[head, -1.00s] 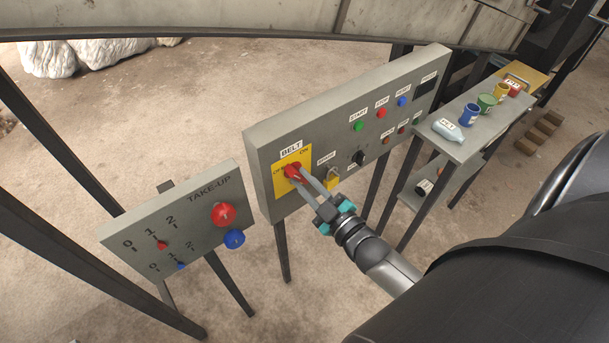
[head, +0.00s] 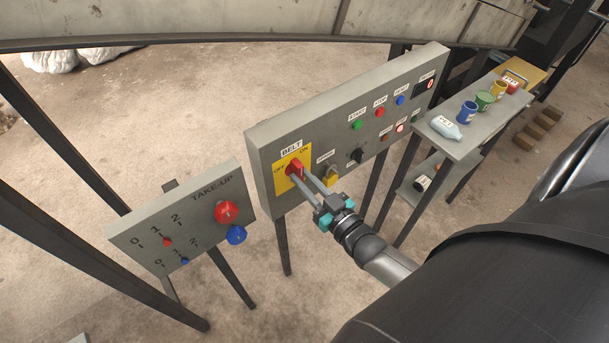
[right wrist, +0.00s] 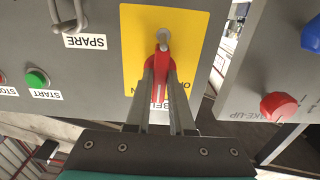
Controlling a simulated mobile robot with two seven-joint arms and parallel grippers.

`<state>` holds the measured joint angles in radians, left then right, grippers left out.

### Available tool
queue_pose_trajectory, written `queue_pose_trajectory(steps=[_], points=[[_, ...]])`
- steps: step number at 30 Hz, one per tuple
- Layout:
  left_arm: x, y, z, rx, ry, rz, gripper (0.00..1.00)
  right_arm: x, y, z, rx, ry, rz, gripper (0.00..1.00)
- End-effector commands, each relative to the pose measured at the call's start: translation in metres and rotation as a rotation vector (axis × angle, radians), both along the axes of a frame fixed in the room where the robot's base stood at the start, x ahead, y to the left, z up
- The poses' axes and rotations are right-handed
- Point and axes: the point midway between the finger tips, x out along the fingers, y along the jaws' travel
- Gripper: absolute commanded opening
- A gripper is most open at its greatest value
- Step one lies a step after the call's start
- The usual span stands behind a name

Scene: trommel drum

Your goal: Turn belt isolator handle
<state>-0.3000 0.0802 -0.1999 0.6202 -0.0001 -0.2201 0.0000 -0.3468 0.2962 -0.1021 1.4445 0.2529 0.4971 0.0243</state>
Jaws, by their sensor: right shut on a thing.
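The red belt isolator handle (head: 295,168) sits on a yellow plate (head: 281,183) marked OFF and ON, under the BELT label on the grey control panel. My right gripper (head: 299,176) is shut on the handle, with a finger along each side. In the right wrist view the red handle (right wrist: 161,78) lies between the two fingers and points towards the partly hidden BELT label. The fingers cover part of the OFF and ON lettering. My left gripper is not in view.
A padlock (head: 331,177) hangs by the SPARE label, right of the yellow plate. The TAKE-UP panel (head: 150,235) with red and blue knobs stands at left. A shelf (head: 470,140) at right bears a bottle and several cups.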

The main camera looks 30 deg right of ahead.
Motion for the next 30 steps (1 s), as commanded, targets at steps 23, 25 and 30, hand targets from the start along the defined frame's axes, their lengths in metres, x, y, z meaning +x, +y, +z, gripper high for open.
queue_pose_trajectory(steps=[23, 25, 30], points=[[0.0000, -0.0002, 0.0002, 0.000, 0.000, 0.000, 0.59, -0.0002, 0.0002, -0.0004, 0.011, 0.002, 0.000, 0.51], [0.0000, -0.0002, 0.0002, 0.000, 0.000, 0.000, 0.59, -0.0002, 0.0002, -0.0003, 0.011, 0.002, 0.000, 0.51], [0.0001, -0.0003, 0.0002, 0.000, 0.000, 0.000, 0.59, -0.0002, 0.0002, -0.0002, 0.011, 0.002, 0.000, 0.51]])
